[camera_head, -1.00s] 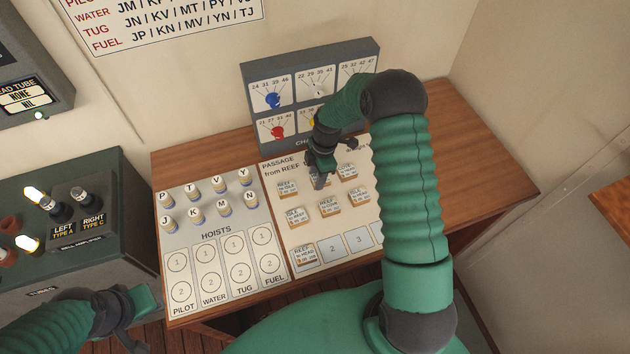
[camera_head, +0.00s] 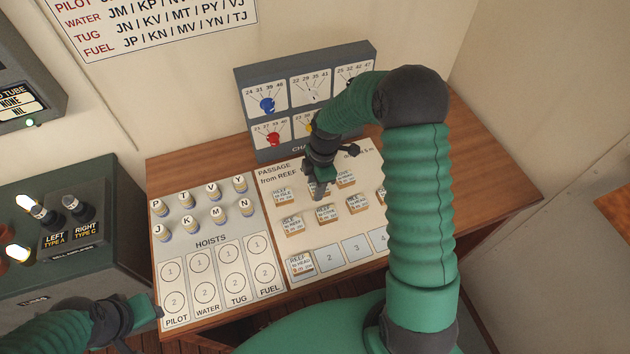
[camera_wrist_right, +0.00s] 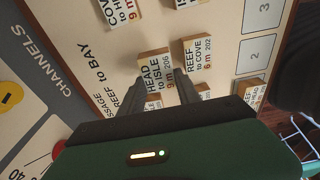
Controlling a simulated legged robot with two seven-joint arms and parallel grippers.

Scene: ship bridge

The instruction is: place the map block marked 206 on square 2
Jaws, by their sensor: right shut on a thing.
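The map block marked 206 (camera_wrist_right: 155,72), printed HEAD to ISLE, 9 m, shows in the right wrist view at the tips of my right gripper (camera_wrist_right: 172,92). The two fingers are shut on it, and its near side is partly hidden by them. In the head view my right gripper (camera_head: 318,188) points down at the middle of the back row of blocks and mostly hides this block. Square 2 (camera_head: 329,258) is bare on the front strip; it also shows in the right wrist view (camera_wrist_right: 256,52). My left gripper (camera_head: 140,308) is at the lower left, its jaws unclear.
A REEF to HEAD block (camera_head: 299,264) stands on square 1. A REEF to COVE block marked 202 (camera_wrist_right: 197,54) and several others stand close around my right gripper. The channels panel (camera_head: 247,110) rises behind. Lettered pegs (camera_head: 188,226) stand on the hoists board at left.

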